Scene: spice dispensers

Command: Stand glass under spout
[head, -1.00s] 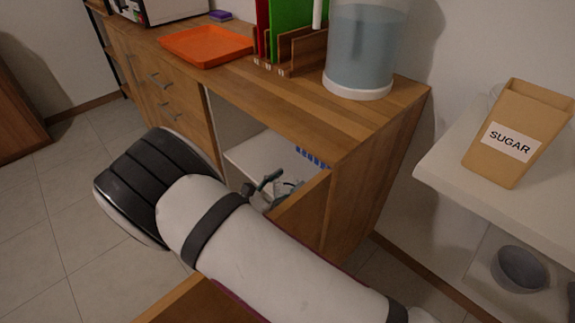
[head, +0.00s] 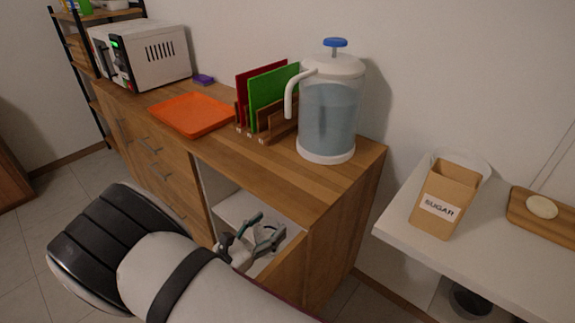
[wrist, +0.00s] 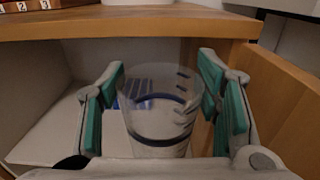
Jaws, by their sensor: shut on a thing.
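A clear glass (wrist: 158,125) stands between the green-padded fingers of my gripper (wrist: 160,85) in the wrist view, mouth up. My gripper (head: 256,238) is shut on it, at the open cabinet below the counter; the glass is hard to make out in the head view. A clear water dispenser (head: 328,115) with a blue knob and white base stands on the counter, above and right of my gripper. A white curved tube (head: 291,95), which looks like its spout, bends down on its left side.
An open cabinet door (wrist: 270,95) is right of my gripper, and the counter edge (wrist: 130,25) is above it. Cutting boards in a rack (head: 268,100) and an orange tray (head: 192,114) are left of the dispenser. A sugar box (head: 440,208) stands on a white table.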

